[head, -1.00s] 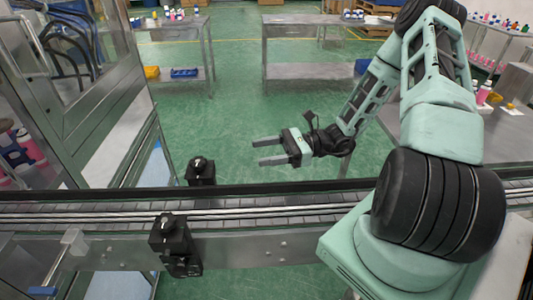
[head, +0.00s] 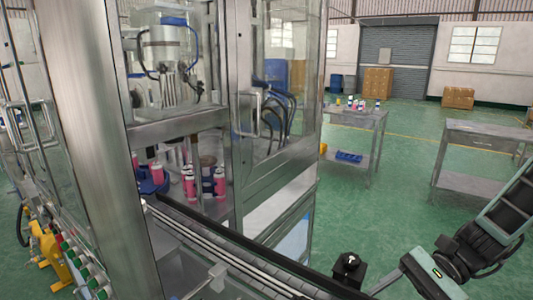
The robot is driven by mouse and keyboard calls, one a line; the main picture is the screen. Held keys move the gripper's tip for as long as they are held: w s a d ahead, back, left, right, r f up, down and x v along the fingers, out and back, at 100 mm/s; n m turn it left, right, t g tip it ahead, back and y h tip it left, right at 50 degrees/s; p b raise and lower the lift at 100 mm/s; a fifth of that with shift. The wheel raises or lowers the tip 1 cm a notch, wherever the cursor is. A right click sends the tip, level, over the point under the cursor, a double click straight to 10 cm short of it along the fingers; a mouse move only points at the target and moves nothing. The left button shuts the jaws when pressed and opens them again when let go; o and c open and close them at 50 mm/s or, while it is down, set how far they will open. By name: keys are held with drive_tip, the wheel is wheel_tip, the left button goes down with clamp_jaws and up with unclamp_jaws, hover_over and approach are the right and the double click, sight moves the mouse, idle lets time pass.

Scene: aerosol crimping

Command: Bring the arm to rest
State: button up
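My gripper (head: 385,286) is at the lower right of the head view, with my arm (head: 490,235) running up to the right edge. One finger shows, pointing left from the far end of the mint-green palm; the other is cut off by the bottom edge. The finger's place at the end of the palm fits an open gripper. No object shows at the visible finger. The gripper is to the right of a small black device (head: 348,270) beside the conveyor; a gap shows between them.
The conveyor (head: 215,255) runs from the glass-walled machine (head: 180,130) to the bottom. Pink cans (head: 190,186) stand inside the machine. A yellow unit (head: 50,255) is at lower left. Metal tables (head: 365,118) (head: 490,135) stand behind, with open green floor (head: 385,205) between.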

drive_tip(key=s+a+r+n+t+h, duration=0.1)
drive_tip(key=s+a+r+n+h, duration=0.2)
drive_tip(key=s+n+h, duration=0.3)
drive_tip(key=s+a+r+n+t+h, duration=0.2)
drive_tip(key=s+a+r+n+h, duration=0.2)
drive_tip(key=n, duration=0.9)
drive_tip(key=shift+s+a+h, duration=1)
drive_tip(key=shift+s+a, duration=0.25)
drive_tip(key=shift+r, duration=0.1)
